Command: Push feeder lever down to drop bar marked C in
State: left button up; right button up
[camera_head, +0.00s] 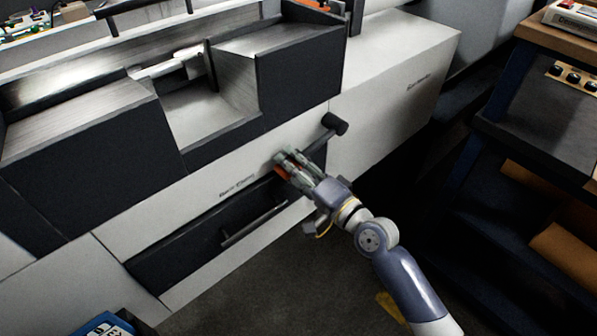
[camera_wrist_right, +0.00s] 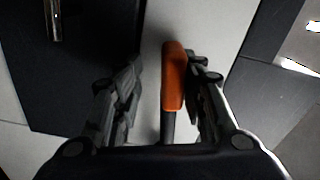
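The feeder lever has an orange grip (camera_wrist_right: 173,78) on a dark stem. In the head view a bit of its orange (camera_head: 281,173) shows by the fingertips of my right gripper (camera_head: 286,164), at the front of the white machine. In the wrist view my right gripper (camera_wrist_right: 163,72) is open, with the lever between its fingers. The right finger is close beside the grip; I cannot tell whether it touches. A clear gap separates the left finger from it. I cannot make out a bar marked C. My left gripper is not in view.
The machine has a dark drawer front with a bar handle (camera_head: 254,223) below the lever and a black knob (camera_head: 336,124) above right. A workbench (camera_head: 535,120) stands at right. A blue box (camera_head: 105,326) is at bottom left.

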jog(key=shift+s+a+r+m+p, duration=0.1)
jog(key=shift+r+m+p, duration=0.3)
jog(key=shift+r+p, duration=0.25)
jog(key=r+m+p, duration=0.3)
jog(key=r+p, duration=0.1)
jog(key=r+m+p, duration=0.3)
jog(key=r+p, duration=0.1)
jog(key=shift+w+p, duration=0.2)
jog(key=shift+p, duration=0.1)
jog(key=b+v, duration=0.3)
jog(key=v, duration=0.8)
jog(key=s+d+f+n+g+h, duration=0.1)
jog(key=d+f+h, duration=0.1)
jog(key=f, duration=1)
jog(key=s+d+f+n+g+h, duration=0.1)
jog(key=d+f+n+g+h, duration=0.1)
jog(key=f, duration=1)
jog(key=s+d+f+n+g+h, duration=0.1)
jog(key=s+d+f+g+h, duration=0.1)
jog(key=f, duration=1)
jog(key=shift+d+h, duration=0.3)
jog(key=shift+d, duration=0.15)
